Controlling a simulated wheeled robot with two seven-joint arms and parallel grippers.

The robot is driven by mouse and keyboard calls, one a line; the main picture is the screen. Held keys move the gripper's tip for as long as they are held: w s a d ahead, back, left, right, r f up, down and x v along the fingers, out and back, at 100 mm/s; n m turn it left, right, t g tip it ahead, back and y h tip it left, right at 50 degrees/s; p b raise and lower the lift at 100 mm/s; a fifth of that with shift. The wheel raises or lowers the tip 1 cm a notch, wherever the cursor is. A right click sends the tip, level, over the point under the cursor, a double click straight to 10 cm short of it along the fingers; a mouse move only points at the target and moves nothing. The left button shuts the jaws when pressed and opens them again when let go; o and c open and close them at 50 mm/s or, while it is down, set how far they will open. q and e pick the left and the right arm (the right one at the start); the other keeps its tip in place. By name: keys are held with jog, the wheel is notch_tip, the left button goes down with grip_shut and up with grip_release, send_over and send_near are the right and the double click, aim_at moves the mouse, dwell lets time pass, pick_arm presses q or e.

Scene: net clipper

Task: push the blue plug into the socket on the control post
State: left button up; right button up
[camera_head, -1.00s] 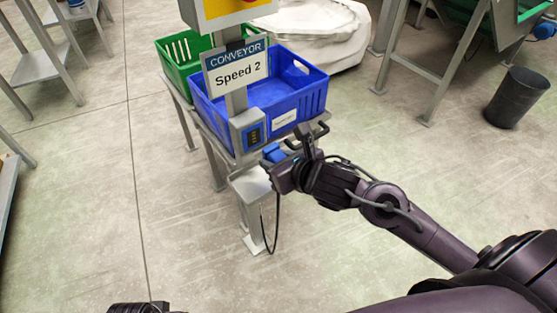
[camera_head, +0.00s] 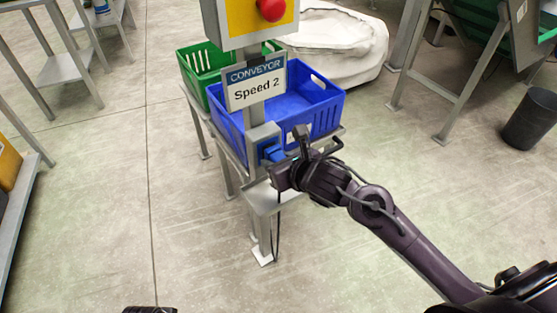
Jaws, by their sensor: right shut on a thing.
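The control post (camera_head: 264,222) stands in the middle, with a yellow box and red button on top and a "CONVEYOR Speed 2" sign. The socket (camera_head: 263,137) is a grey box with a blue face on the post, now mostly covered. My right gripper (camera_head: 283,168) is shut on the blue plug (camera_head: 274,153), whose blue body shows between the jaws and the socket. The plug is at the socket's face; I cannot tell how deep it sits. A dark cable hangs below it. My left gripper (camera_head: 150,310) shows only as a dark sliver at the bottom edge.
A blue crate (camera_head: 327,121) and a green crate (camera_head: 196,63) sit on a bench right behind the post. A small grey shelf (camera_head: 262,200) juts from the post below the gripper. A dark bin (camera_head: 532,120) stands at the right. The floor in front is clear.

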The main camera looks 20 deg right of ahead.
pick_arm(q)
jog(key=shift+s+f, duration=0.15)
jog(key=shift+s, duration=0.2)
dwell(0.4)
jog(key=shift+w, duration=0.4)
dwell(0.5)
jog(key=shift+s+f+b, duration=0.25)
jog(key=shift+s+b, duration=0.05)
jog(key=shift+b, duration=0.05)
pick_arm(e)
jog(key=shift+w+a, duration=0.15)
jog(key=shift+w, duration=0.3)
dwell(0.4)
